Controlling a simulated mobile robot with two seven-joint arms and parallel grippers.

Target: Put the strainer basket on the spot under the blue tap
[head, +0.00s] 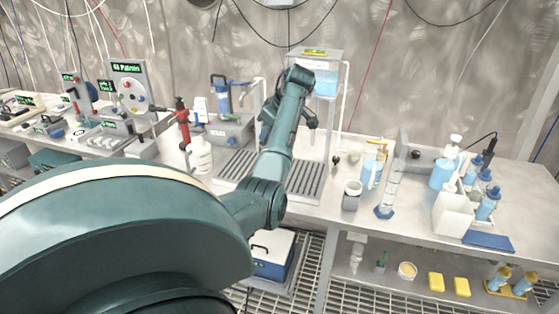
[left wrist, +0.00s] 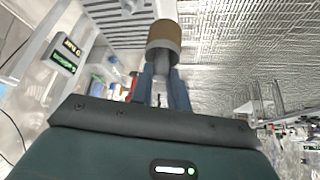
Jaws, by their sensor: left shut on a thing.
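My left gripper (left wrist: 164,76) is shut on a short round thing (left wrist: 163,36) with a tan face and a grey lower band, which I take to be the strainer basket. In the head view my left arm reaches over the two slatted trays, and its forearm hides the fingers and what they hold. A blue tap-like fitting (head: 222,96) stands on a grey box (head: 226,130) behind the left slatted tray (head: 234,167). The exact spot under it cannot be made out. My right gripper is not in view.
A clear tank with blue liquid (head: 326,82) stands on a white frame above the right slatted tray (head: 304,183). A grey cup (head: 351,196) and a measuring cylinder (head: 388,190) stand to the right.

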